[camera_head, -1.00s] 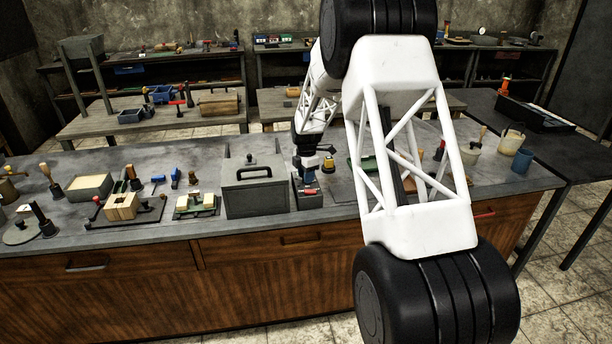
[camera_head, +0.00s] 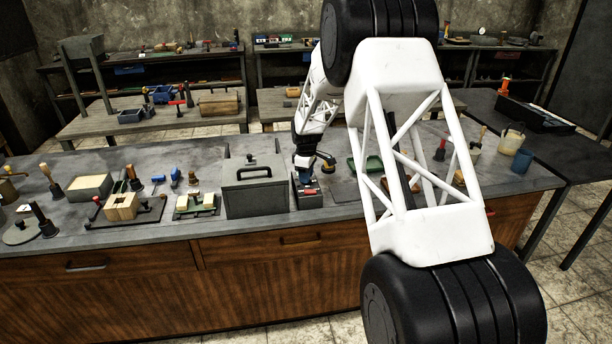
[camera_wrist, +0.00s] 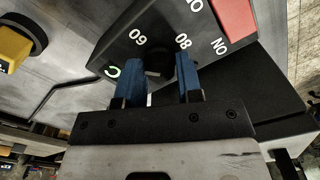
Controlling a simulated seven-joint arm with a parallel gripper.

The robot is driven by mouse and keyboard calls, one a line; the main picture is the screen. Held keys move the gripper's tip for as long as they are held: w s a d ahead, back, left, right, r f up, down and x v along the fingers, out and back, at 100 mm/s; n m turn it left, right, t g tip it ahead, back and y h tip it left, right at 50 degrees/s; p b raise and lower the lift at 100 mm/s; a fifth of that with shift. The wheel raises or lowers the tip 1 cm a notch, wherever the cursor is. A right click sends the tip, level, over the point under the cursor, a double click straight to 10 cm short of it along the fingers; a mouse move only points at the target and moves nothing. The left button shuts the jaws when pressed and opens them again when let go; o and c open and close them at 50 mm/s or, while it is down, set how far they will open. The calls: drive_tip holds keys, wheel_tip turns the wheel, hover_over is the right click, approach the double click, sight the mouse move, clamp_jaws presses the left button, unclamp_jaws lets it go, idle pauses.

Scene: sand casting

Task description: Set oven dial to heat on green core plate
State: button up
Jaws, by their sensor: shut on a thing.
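The oven (camera_head: 245,198), a grey box with a black top handle, stands on the workbench. Its dark control box (camera_head: 308,201) is at its right side. In the wrist view the control panel (camera_wrist: 205,52) has white numbers, a green mark (camera_wrist: 113,71) and a red patch (camera_wrist: 236,17). The dark round dial (camera_wrist: 158,61) is between the blue fingers of my gripper (camera_wrist: 160,80), which is shut on it. The dial's pointer is hidden. In the head view my gripper (camera_head: 306,174) is over the control box. A small plate with green strips and cream blocks (camera_head: 196,205) lies left of the oven.
A green tray (camera_head: 357,166) lies right of the control box, partly behind my arm. A yellow-and-black thing (camera_wrist: 14,46) is at the wrist view's left edge. Moulds and hand tools crowd the bench's left. Buckets (camera_head: 522,160) stand at the far right.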

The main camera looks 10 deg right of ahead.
drive_tip(key=m, duration=0.4)
drive_tip(key=shift+r+m, duration=0.1)
drive_tip(key=shift+m, duration=0.2)
drive_tip(key=m, duration=0.5)
drive_tip(key=shift+m, duration=0.3)
drive_tip(key=m, duration=0.9)
drive_tip(key=shift+m, duration=0.3)
drive_tip(key=o, duration=0.9)
drive_tip(key=shift+o, duration=0.2)
drive_tip(key=shift+r, duration=3.85)
